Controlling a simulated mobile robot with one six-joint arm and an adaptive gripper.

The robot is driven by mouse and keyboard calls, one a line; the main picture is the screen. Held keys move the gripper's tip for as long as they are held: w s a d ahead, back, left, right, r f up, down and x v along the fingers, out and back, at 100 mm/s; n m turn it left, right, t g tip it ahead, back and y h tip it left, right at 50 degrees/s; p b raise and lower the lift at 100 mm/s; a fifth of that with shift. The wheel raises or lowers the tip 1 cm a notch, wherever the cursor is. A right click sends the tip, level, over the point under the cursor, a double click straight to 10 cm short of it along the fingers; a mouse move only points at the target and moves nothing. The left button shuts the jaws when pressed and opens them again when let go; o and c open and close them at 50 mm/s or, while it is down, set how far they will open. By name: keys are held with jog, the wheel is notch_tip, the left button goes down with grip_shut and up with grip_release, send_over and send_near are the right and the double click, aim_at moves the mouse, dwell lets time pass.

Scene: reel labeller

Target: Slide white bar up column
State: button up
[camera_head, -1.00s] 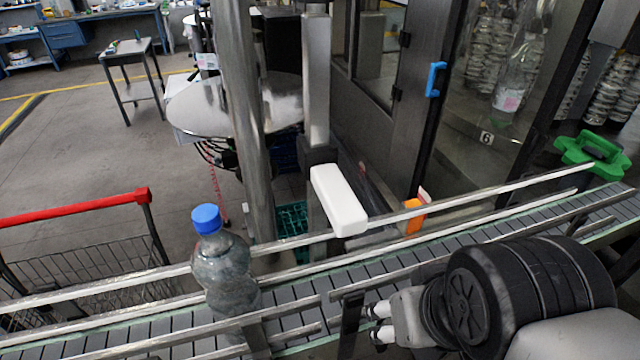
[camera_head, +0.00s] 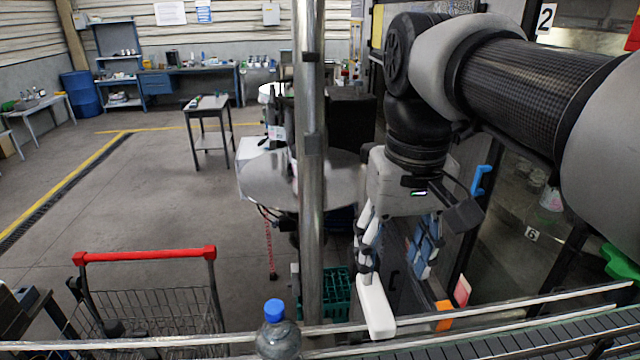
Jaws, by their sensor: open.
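The white bar (camera_head: 377,308) sticks out toward me above the conveyor's back rail, low in the middle of the view. The column that carries it is mostly hidden behind my gripper and arm. My gripper (camera_head: 393,268) points down with its fingers spread, open and empty. Its left finger is right above the bar's far end in the picture; whether it touches the bar I cannot tell. Its right finger, with blue pads, is to the right of the bar.
A round steel pole (camera_head: 310,160) stands just left of the gripper. A bottle with a blue cap (camera_head: 274,311) is on the conveyor (camera_head: 560,345). A red-handled cart (camera_head: 145,256) is at left. A glass-doored machine with a blue handle (camera_head: 481,181) is at right.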

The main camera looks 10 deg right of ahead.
jog(key=p, duration=0.2)
send_near(378, 305)
jog(key=shift+g, duration=0.4)
jog(key=f+b, duration=0.1)
jog(key=f, duration=0.2)
jog(key=f+b, duration=0.1)
jog(key=f, duration=0.2)
jog(key=f+b, duration=0.2)
jog(key=f, duration=0.1)
jog(key=shift+w+f, duration=0.3)
jog(key=shift+w, duration=0.05)
jog(key=shift+c, duration=0.4)
grip_shut()
